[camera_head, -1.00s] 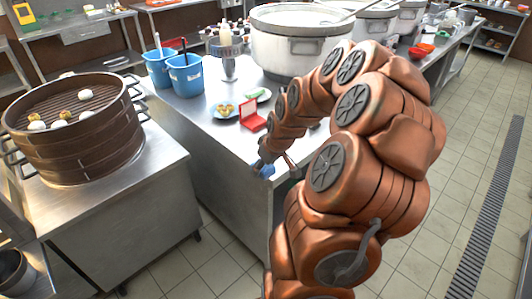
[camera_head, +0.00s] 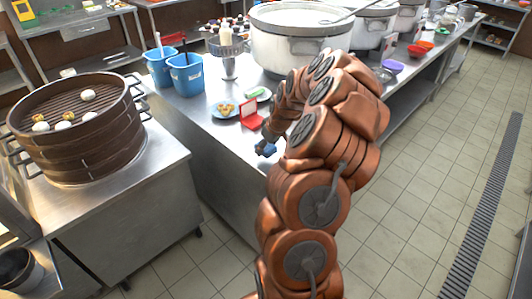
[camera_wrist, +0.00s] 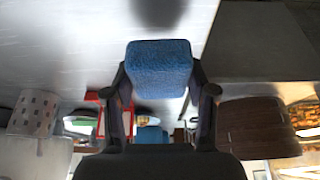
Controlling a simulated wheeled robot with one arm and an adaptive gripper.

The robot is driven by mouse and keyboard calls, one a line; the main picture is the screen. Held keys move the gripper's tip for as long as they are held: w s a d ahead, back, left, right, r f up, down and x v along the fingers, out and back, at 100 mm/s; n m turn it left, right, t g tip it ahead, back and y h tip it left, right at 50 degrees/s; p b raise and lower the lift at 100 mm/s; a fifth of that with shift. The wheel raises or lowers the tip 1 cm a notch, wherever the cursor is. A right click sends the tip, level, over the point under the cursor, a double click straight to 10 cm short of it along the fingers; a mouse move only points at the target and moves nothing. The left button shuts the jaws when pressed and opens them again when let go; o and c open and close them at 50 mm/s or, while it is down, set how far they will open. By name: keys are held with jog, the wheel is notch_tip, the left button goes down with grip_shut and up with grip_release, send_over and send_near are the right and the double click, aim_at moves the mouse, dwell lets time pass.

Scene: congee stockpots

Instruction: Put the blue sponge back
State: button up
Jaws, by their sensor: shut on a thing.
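The blue sponge (camera_head: 266,149) is a small block between the fingers of my gripper (camera_head: 265,144), at the near edge of the steel counter (camera_head: 225,150). In the wrist view the sponge (camera_wrist: 160,68) sits squarely between the two dark fingers of my gripper (camera_wrist: 160,88), which press on its sides. A dark shadow falls on the metal surface beyond it. I cannot tell exactly how high the sponge is above the counter.
An open red box (camera_head: 250,116) and a plate of yellow food (camera_head: 226,110) lie close behind my gripper. Two blue buckets (camera_head: 186,76) and a large stockpot (camera_head: 295,45) stand farther back. A bamboo steamer (camera_head: 85,150) is at left. Bare counter lies left of the sponge.

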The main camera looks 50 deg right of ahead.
jog(key=shift+a+f+p, duration=0.1)
jog(key=shift+f+p, duration=0.6)
jog(key=shift+f, duration=1)
jog(key=shift+f, duration=0.2)
jog(key=o, duration=1.1)
jog(key=shift+r, duration=0.1)
jog(key=shift+s+r+b, duration=0.2)
jog(key=shift+r+b, duration=0.1)
jog(key=shift+r, duration=0.3)
jog(key=b+v, duration=0.3)
jog(key=v, duration=0.8)
